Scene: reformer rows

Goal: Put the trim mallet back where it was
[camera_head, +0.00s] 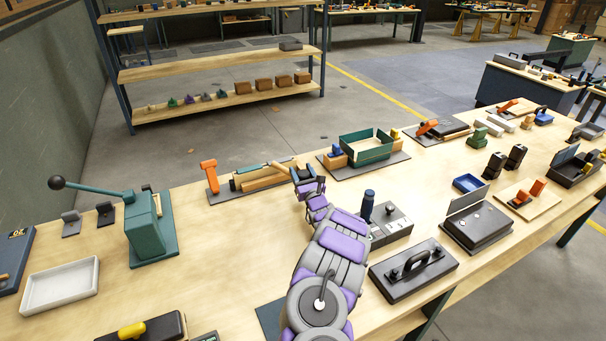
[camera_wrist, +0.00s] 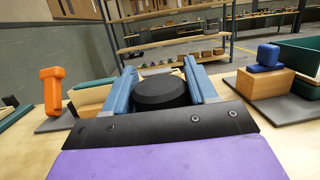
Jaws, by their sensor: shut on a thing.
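My gripper (camera_head: 308,178) is over the workbench, by the right end of a low wood-and-green fixture (camera_head: 240,183). In the wrist view, its two blue fingers (camera_wrist: 165,88) are shut on a black, round-faced thing (camera_wrist: 160,93), which I take to be the trim mallet. Only this dark part shows clearly between the fingers; the rest of the mallet is hidden, and I cannot tell whether it touches anything below. An orange upright T-shaped part (camera_head: 209,176) stands at the fixture's left end, and it also shows in the wrist view (camera_wrist: 52,90).
A green press (camera_head: 150,228) with a long lever and a white tray (camera_head: 60,286) are at left. A green-walled box fixture (camera_head: 365,148) stands right of my gripper. A grey block with a dark blue knob (camera_head: 390,228) is close to my arm. Bare wood (camera_head: 230,235) lies left of my arm.

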